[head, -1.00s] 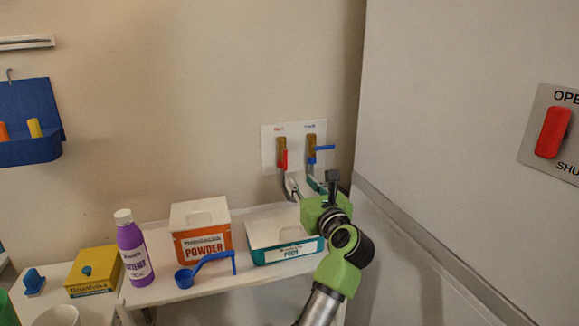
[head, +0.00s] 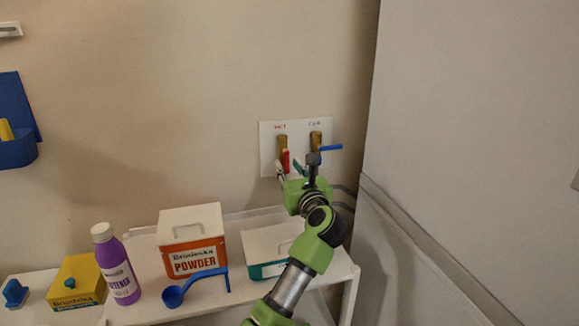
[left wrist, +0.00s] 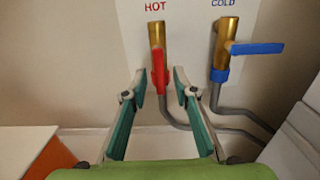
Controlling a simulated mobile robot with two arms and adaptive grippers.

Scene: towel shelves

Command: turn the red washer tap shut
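The red tap handle (head: 286,160) hangs straight down on the brass HOT tap, on a white wall plate (head: 268,150). It also shows in the left wrist view (left wrist: 159,72), upright in line with its pipe. My left gripper (head: 289,169) is just below and in front of it. In the left wrist view my left gripper (left wrist: 159,76) is open, one teal finger on each side of the red handle, with gaps on both sides. I cannot tell how far the fingertips reach past the handle. My right gripper is not in view.
The blue COLD tap handle (left wrist: 257,48) sticks out sideways just right of the red one. Grey hoses (left wrist: 225,112) run below. A shelf holds a powder box (head: 192,243), a teal-and-white box (head: 270,240), a blue scoop (head: 197,287) and a purple bottle (head: 116,265). A pale panel (head: 470,130) stands right.

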